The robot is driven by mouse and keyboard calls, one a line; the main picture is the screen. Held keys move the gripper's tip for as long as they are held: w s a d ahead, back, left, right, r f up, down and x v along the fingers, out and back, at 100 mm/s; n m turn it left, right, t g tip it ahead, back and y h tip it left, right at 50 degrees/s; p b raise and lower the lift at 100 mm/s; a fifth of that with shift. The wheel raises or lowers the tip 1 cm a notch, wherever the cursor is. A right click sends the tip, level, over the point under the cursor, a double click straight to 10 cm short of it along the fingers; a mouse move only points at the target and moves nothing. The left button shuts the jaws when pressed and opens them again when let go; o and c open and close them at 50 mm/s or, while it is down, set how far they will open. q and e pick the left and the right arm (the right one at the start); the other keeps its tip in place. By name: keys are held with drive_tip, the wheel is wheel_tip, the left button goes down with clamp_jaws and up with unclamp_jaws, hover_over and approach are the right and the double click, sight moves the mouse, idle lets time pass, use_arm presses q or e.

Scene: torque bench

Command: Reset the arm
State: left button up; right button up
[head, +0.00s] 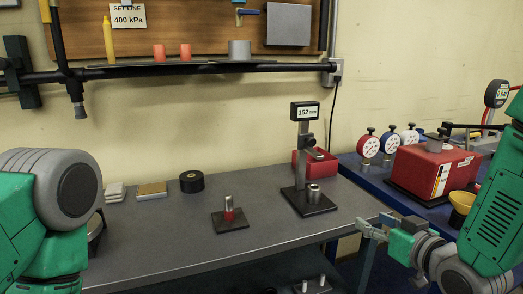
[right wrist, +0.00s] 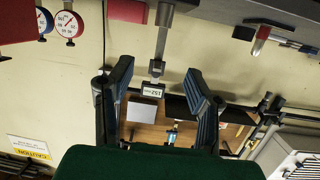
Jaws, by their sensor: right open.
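My right gripper (head: 370,228) is at the right of the head view, in front of the gap between the grey bench (head: 165,244) and the blue bench (head: 372,182). Its jaws are apart and hold nothing. In the right wrist view its two dark fingers (right wrist: 158,76) stand wide apart, with the digital gauge stand (right wrist: 156,70) upside down behind the space between them. My left arm shows as green and grey links at the left of the head view. Its gripper is outside the frame.
The gauge stand reading 152 (head: 305,111) stands on the grey bench near its right end. A small post on a black plate (head: 230,222) and a black roll (head: 191,182) are farther left. A red box (head: 432,172) and several dial gauges (head: 368,147) stand on the blue bench.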

drive_tip(key=s+d+f+m+g+h, duration=0.1)
drive_tip(key=s+f+g, duration=0.2)
drive_tip(key=s+f, duration=0.45)
drive_tip(key=s+d+f+g+h, duration=0.1)
drive_tip(key=s+f+g+h, duration=0.2)
drive_tip(key=f, duration=0.8)
drive_tip(key=s+d+f+g, duration=0.1)
drive_tip(key=s+f+g, duration=0.3)
drive_tip(key=s, duration=0.8)
drive_tip(key=s+d+f+m+g, duration=0.1)
drive_tip(key=s+f+g, duration=0.3)
drive_tip(key=s+f, duration=0.4)
drive_tip(key=s, duration=0.4)
drive_tip(key=shift+s+f+h, duration=0.15)
drive_tip(key=shift+s+h, duration=0.15)
drive_tip(key=shift+s, duration=0.05)
drive_tip(key=shift+w, duration=0.15)
drive_tip(key=shift+c, duration=0.3)
